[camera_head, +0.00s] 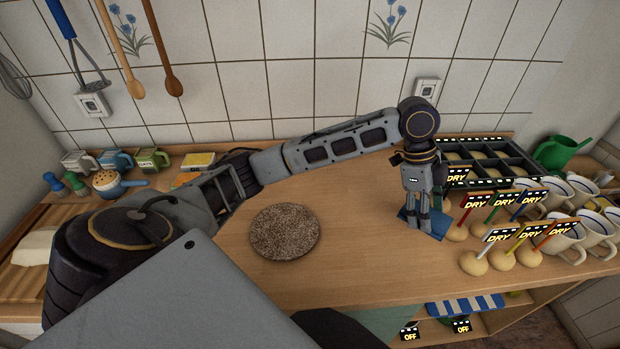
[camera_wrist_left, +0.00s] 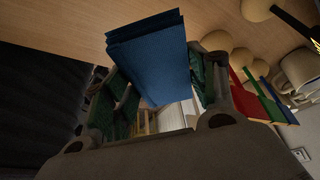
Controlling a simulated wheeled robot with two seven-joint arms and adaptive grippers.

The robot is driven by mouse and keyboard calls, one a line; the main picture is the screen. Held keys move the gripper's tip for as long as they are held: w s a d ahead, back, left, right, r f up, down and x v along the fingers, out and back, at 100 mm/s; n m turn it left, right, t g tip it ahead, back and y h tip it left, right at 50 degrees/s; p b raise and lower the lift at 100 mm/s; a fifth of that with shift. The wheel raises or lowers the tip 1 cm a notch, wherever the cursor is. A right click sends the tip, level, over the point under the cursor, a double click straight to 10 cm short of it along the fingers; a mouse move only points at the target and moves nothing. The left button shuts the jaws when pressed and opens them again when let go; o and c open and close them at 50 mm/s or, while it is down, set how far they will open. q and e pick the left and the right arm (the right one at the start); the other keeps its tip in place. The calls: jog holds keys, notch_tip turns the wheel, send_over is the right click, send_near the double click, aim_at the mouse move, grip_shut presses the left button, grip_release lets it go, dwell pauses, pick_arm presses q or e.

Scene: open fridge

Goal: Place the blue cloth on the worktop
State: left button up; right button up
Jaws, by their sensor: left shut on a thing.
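The blue cloth (camera_head: 437,222) is a small folded stack. It is between the fingers of my left gripper (camera_head: 418,218), which points down over the right part of the wooden worktop (camera_head: 360,265). In the left wrist view the cloth (camera_wrist_left: 150,58) stands out beyond the two green-padded fingers, which are shut on it. The worktop surface is close behind it. I cannot tell whether the cloth touches the worktop. The gripper hides part of the cloth in the head view. My right gripper is not in view.
A round speckled mat (camera_head: 285,231) lies on the worktop to the left. Right of the gripper are several round knobs with DRY flags (camera_head: 503,236), white mugs (camera_head: 566,238) and a dark divided tray (camera_head: 490,158). Bare worktop lies between mat and gripper.

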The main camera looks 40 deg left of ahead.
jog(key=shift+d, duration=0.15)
pick_arm(q)
jog(key=shift+s+m+g, duration=0.25)
jog(key=shift+m+g, duration=0.05)
jog(key=shift+m, duration=0.4)
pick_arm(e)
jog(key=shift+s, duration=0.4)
pick_arm(q)
jog(key=shift+s+a+m+g, duration=0.25)
jog(key=shift+m+g, duration=0.05)
jog(key=shift+m, duration=0.8)
jog(key=shift+a+m+g, duration=0.1)
jog(key=shift+m+g, duration=0.2)
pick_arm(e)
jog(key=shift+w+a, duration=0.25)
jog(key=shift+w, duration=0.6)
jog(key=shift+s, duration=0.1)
